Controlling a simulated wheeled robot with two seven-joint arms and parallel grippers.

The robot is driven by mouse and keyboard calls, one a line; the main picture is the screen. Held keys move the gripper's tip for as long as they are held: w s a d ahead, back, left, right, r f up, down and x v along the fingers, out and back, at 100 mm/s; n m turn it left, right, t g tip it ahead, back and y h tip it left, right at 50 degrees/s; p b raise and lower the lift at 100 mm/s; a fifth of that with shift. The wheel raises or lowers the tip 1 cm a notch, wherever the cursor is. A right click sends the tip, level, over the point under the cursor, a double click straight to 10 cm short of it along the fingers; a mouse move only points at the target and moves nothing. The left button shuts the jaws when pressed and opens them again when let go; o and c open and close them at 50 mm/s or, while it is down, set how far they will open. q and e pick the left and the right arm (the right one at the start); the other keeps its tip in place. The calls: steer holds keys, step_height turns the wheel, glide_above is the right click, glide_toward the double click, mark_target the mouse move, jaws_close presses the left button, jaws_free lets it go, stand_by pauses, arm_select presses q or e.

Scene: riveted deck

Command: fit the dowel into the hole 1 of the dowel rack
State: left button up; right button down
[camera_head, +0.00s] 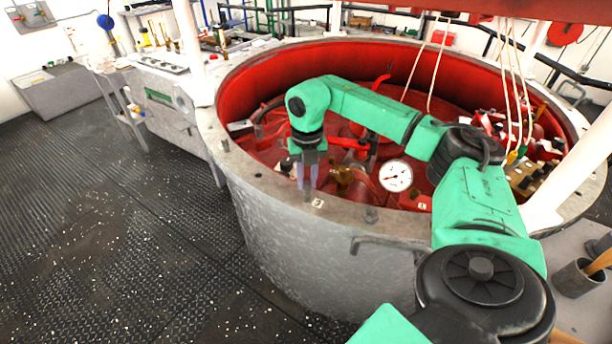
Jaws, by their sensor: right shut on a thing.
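My right gripper (307,186) points down over the near rim of the large round grey vat, at the middle of the view. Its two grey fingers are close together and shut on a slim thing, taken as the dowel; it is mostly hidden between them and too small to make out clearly. A small white tag with a 3 (318,203) lies on the rim just right of the fingertips. A tag with a 1 (422,206) is further right. I cannot make out the dowel rack or its holes for sure. My left gripper is not in view.
The vat's grey rim (262,180) surrounds a red interior with a white dial gauge (396,176) and brass fittings (342,177). Pale ropes (440,62) hang over it. A grey cup (577,279) stands at the lower right. The dark floor at left is clear.

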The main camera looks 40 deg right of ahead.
steer(key=shift+r+p, duration=1.65)
steer(key=shift+r, duration=0.4)
